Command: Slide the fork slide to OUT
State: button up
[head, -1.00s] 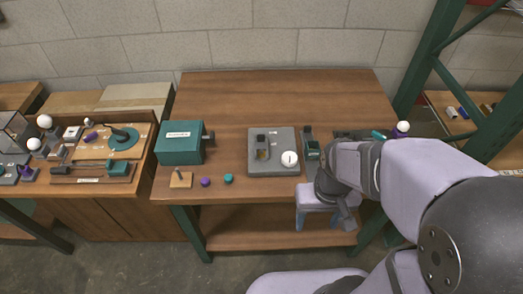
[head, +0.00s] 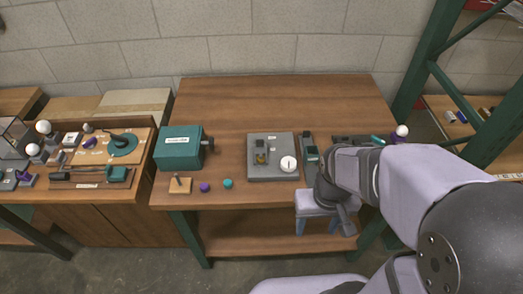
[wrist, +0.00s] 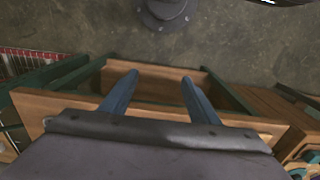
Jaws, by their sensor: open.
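My gripper (head: 325,229) is open and empty in front of the table's front edge, its two blue fingers pointing down. In the wrist view the fingers (wrist: 160,77) are spread apart with nothing between them. A dark rail with a green block (head: 311,153) lies on the table just beyond my wrist, which hides its near end. Another dark bar with a teal block (head: 116,173) and a small label lies on the left bench. I cannot tell which of these is the fork slide, and no OUT mark is readable.
A grey panel (head: 258,174) with a white round knob (head: 288,163) is on the table. A teal box (head: 179,148), a wooden block (head: 180,186), a purple ball (head: 205,187) and a teal ball (head: 228,184) are left of it. A green rack post (head: 427,75) stands right. The table's back is clear.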

jog(key=shift+c, duration=1.1)
jog(key=a+f+n+g+p, duration=0.2)
jog(key=a+f, duration=0.1)
jog(key=a, duration=0.1)
jog(key=w+a+f+n+t, duration=0.15)
jog(key=w+a, duration=0.25)
jog(key=w, duration=0.8)
jog(key=w+a+r+m+t, duration=0.1)
jog(key=w+a+r+t, duration=0.1)
jog(key=w, duration=0.7)
jog(key=w+a+r+m+t, duration=0.2)
jog(key=w+r+t, duration=0.1)
jog(key=w, duration=0.6)
jog(key=shift+w+a+r, duration=0.25)
jog(key=shift+w+r, duration=0.05)
jog(key=shift+r, duration=0.6)
jog(key=shift+f+m, duration=0.1)
jog(key=shift+m, duration=0.15)
